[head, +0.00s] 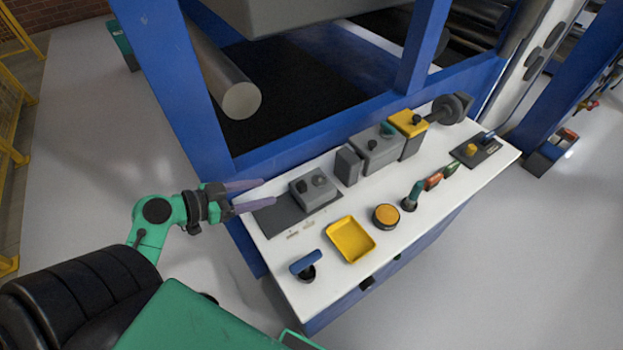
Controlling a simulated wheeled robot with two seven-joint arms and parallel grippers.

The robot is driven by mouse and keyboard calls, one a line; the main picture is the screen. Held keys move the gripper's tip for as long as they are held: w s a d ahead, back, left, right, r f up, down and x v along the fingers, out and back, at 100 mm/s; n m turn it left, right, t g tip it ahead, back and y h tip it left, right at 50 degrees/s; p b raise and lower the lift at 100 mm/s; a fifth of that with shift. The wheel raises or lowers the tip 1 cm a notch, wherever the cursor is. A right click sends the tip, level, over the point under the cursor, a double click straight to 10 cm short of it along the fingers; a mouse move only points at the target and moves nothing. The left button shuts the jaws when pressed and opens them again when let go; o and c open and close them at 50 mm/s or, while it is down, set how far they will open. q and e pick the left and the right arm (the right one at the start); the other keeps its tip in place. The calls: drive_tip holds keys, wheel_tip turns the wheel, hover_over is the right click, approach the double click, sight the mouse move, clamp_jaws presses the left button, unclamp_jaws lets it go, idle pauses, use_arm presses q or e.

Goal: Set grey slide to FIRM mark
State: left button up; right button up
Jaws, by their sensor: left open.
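A grey block with dark round knobs (315,187) sits on a dark flat plate (276,217) at the left end of the white panel; it may be the grey slide. Small faint labels (300,230) lie on the panel in front of the plate, too small to read. I cannot tell which is the FIRM mark. My left gripper (268,192) comes in from the left, open and empty. Its two long fingers point right, over the panel's left end, with the tips left of the grey block and seemingly apart from it. My right gripper is not in view.
The white panel (420,205) also bears a yellow tray (350,240), a blue-handled lever (306,263), an orange button (386,215), grey boxes (378,152), a yellow-topped box (407,124) and a yellow knob (471,149). A blue frame post (185,80) rises behind my left gripper.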

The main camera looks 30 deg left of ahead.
sight(300, 184)
use_arm(q)
drive_tip(key=p+x, duration=0.2)
drive_tip(key=x, duration=0.9)
drive_tip(key=shift+w+d, duration=0.1)
drive_tip(key=shift+w, duration=0.25)
drive_tip(key=shift+w+d+f, duration=0.2)
drive_tip(key=shift+w+f, duration=0.05)
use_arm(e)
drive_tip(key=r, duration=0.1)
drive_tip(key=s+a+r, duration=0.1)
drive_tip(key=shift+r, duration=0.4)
use_arm(q)
clamp_jaws()
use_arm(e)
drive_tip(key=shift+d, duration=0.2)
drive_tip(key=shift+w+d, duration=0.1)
